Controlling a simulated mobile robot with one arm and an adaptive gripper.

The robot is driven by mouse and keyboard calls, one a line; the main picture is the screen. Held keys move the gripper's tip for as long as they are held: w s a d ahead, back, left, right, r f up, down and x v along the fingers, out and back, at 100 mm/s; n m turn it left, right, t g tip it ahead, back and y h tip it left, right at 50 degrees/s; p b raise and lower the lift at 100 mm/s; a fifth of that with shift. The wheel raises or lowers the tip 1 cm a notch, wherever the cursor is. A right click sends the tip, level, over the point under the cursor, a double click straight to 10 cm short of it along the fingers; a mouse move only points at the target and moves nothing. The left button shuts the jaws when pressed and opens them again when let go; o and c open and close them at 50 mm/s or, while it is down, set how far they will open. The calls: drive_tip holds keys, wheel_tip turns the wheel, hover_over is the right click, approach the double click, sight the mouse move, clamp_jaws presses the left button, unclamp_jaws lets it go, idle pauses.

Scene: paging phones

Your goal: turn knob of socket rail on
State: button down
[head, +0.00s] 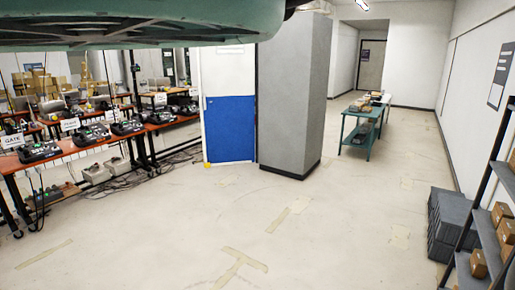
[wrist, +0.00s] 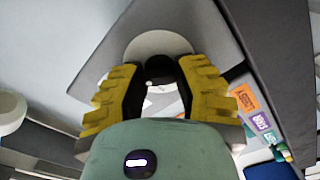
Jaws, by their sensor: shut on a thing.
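In the wrist view my gripper (wrist: 160,72) has two ridged yellow fingers, one on each side of a small dark round knob (wrist: 158,67), and is shut on it. The knob sits in front of a pale round disc (wrist: 157,44) on a grey surface (wrist: 205,28). The fingers hide the knob's sides, and its turn position cannot be read. The socket rail as a whole cannot be made out in either view. My gripper does not show in the head view.
In the head view, tables (head: 75,147) with several desk phones and labels stand left, with cables beneath. A grey cabinet (head: 292,95) stands mid-view, a green table (head: 362,130) behind it. Grey crates (head: 448,225) and a shelf are right. The middle floor is clear.

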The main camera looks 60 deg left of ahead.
drive_tip(key=shift+s+d+f+m+b, duration=0.1)
drive_tip(key=shift+f+m+b, duration=0.05)
drive_tip(key=shift+m+b, duration=1.1)
drive_tip(key=c, duration=0.7)
unclamp_jaws()
drive_tip(key=shift+o, duration=0.2)
drive_tip(key=v, duration=0.7)
drive_tip(key=shift+a, duration=0.25)
